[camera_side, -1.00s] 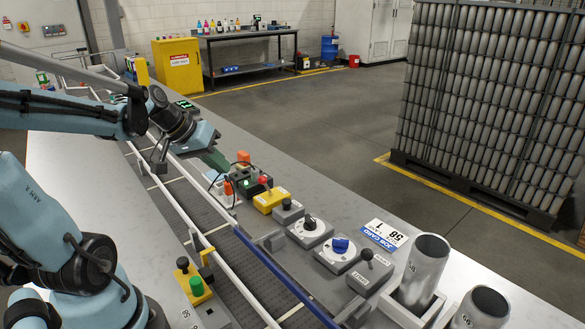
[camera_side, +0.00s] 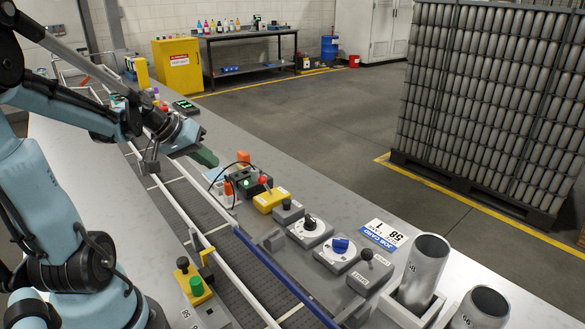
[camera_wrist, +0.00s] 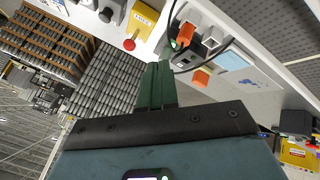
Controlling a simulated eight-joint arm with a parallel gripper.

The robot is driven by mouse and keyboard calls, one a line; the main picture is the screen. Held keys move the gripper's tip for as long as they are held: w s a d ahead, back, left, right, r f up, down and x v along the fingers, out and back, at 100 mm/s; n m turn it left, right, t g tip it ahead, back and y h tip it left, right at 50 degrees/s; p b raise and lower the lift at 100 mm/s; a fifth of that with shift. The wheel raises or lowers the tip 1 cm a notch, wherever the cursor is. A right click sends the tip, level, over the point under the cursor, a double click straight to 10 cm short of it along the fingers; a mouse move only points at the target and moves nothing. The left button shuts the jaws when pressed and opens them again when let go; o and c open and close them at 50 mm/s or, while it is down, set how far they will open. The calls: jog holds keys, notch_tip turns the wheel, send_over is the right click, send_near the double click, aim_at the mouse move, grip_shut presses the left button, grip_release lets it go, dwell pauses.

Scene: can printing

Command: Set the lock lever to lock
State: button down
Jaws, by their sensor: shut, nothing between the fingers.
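My gripper (camera_side: 208,158) is shut and empty, its green fingers held above the far end of the control row. The closed fingers also show in the wrist view (camera_wrist: 156,84). Two orange parts stand close by: a front orange piece (camera_side: 228,188) and a rear orange piece (camera_side: 243,157), beside a dark box and a thin black cable. A black-knobbed lever (camera_side: 367,256) stands on a grey labelled box at the near end of the row. I cannot tell which of these parts is the lock lever, since the labels are too small to read.
A red button (camera_side: 263,180), a yellow box (camera_side: 271,200), a black selector (camera_side: 309,223) and a blue knob (camera_side: 341,245) line the bench. A conveyor (camera_side: 210,222) with rails runs alongside. Metal cans (camera_side: 427,266) stand at the near right.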

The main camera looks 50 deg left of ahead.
aim_at(266, 186)
jog(key=w+d+f, duration=0.3)
jog(key=w+f, duration=0.3)
jog(key=w, duration=0.2)
dwell(0.4)
jog(key=shift+w+d, duration=0.1)
jog(key=shift+w, duration=0.05)
jog(key=shift+w+r+g, duration=0.15)
jog(key=shift+w+g, duration=0.05)
jog(key=shift+g, duration=0.1)
